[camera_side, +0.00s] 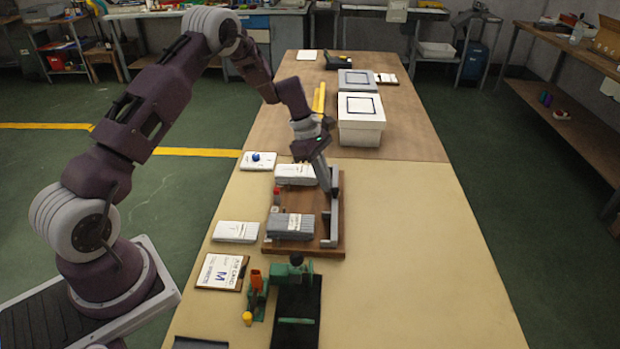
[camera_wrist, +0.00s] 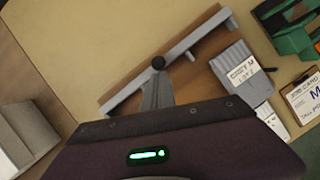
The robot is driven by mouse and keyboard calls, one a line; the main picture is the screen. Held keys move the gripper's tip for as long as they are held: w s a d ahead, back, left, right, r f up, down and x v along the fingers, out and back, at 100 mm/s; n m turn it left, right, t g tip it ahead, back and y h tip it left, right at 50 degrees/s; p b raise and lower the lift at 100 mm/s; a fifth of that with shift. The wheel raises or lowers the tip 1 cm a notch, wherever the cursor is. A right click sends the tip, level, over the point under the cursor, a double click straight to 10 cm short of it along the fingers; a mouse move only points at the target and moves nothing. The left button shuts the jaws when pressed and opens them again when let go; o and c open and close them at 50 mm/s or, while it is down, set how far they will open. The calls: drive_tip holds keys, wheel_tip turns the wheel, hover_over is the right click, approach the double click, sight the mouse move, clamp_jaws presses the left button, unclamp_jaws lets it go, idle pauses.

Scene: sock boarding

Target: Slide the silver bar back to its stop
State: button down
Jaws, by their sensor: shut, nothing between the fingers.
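The silver bar (camera_side: 335,217) lies along the right edge of a wooden board (camera_side: 341,248) in the side view. In the wrist view the bar (camera_wrist: 201,34) runs diagonally, with short stubs on its board side. My gripper (camera_side: 328,189) points down at the bar, near its far half, with its fingers together and empty. No separate stop can be made out.
A grey sock pack (camera_side: 290,226) and a white pack (camera_side: 296,174) lie on the board, left of the bar. A green device (camera_side: 295,270) stands nearer, and a white box (camera_side: 361,125) stands farther back. The table (camera_side: 420,240) right of the board is clear.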

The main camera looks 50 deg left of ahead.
drive_tip(key=shift+w+d, duration=0.8)
drive_tip(key=shift+d, duration=0.2)
drive_tip(key=a, duration=0.1)
drive_tip(key=s+a, duration=0.1)
drive_tip(key=a, duration=0.2)
drive_tip(key=shift+s+a, duration=0.25)
drive_tip(key=shift+a, duration=0.1)
drive_tip(key=v, duration=0.9)
drive_tip(key=s+d+r+m+t+y, duration=0.1)
drive_tip(key=s+d+r+m, duration=0.35)
drive_tip(key=r, duration=0.35)
drive_tip(key=s+d+r+m+y, duration=0.1)
drive_tip(key=s+d+r+m, duration=0.2)
drive_tip(key=s+d+r, duration=0.35)
drive_tip(key=s+d+r+m+t, duration=0.1)
drive_tip(key=s+d+r+m, duration=0.3)
drive_tip(key=s+r+m, duration=0.45)
drive_tip(key=s+f+m+t+y, duration=0.1)
drive_tip(key=s+f+m, duration=0.1)
drive_tip(key=s, duration=0.5)
drive_tip(key=s+d+f+m+t+y, duration=0.1)
drive_tip(key=s+f+m, duration=0.2)
drive_tip(key=s, duration=0.4)
drive_tip(key=shift+s+m, duration=0.15)
drive_tip(key=shift+m, duration=0.25)
